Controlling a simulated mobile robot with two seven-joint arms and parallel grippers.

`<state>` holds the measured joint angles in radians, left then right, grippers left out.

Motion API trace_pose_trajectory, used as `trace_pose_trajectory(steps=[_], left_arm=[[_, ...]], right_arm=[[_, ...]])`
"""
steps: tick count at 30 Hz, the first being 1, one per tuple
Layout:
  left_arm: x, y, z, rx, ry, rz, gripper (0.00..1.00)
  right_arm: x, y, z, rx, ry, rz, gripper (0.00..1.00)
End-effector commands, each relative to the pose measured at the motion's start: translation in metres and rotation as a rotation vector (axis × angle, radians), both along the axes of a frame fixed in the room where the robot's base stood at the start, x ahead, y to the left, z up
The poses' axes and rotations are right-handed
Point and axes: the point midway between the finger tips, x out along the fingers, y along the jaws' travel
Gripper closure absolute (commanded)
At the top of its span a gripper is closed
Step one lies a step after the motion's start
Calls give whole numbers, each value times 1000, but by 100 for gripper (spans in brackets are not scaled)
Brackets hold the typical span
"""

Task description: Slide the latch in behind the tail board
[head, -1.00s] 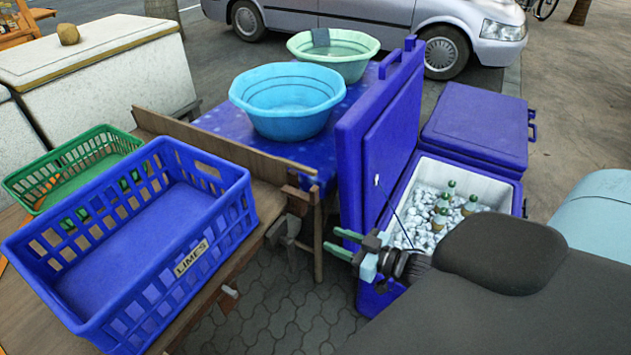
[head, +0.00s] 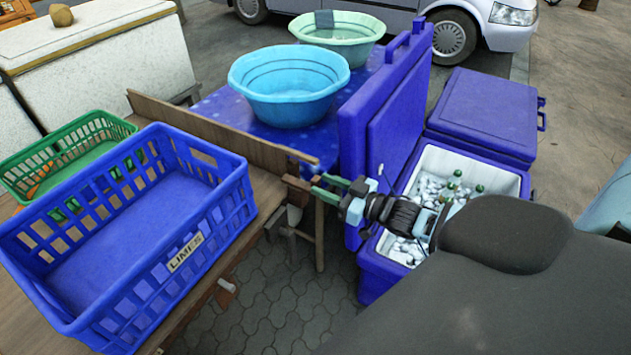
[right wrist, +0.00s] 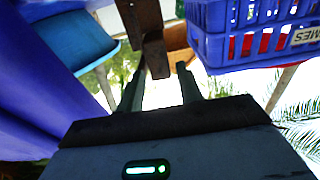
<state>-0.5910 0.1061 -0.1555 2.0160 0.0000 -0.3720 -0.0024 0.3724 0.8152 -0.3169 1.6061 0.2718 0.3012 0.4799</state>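The tail board (head: 215,132) is a long wooden plank standing on edge along the far side of the wooden cart top. The latch (head: 296,186) looks like a small brown wooden piece at the board's right end, by the cart's corner. My right gripper (head: 318,186) points left at the latch, its green fingers apart. In the right wrist view the brown latch (right wrist: 155,57) shows between and just beyond the open fingertips (right wrist: 160,85). I cannot tell whether the fingers touch it. My left gripper is not in view.
A blue crate marked LIMES (head: 185,255) and a green basket (head: 60,160) sit on the cart. Beyond the board, a blue table (head: 215,105) holds two basins. An open blue cooler (head: 385,265) with ice and bottles stands below my right arm, its raised lid (head: 395,115) close by.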

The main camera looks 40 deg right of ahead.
Motion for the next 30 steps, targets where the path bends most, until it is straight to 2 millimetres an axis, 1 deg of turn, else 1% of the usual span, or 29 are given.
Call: trace_pose_trajectory(steps=[1,3,9,20,21,23,29,30], left_arm=[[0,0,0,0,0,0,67],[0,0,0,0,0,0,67],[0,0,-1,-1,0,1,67],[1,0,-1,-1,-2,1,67],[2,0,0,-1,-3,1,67],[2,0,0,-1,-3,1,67],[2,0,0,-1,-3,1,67],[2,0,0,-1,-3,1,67]], right_arm=[[7,3,1,0,-3,0,64],[14,6,1,1,-3,0,64],[27,11,0,-2,-1,0,64],[31,13,0,-1,1,0,64],[31,13,0,-1,1,0,65],[30,13,0,-1,1,0,73],[30,13,0,-1,1,0,99],[30,13,0,-1,1,0,100]])
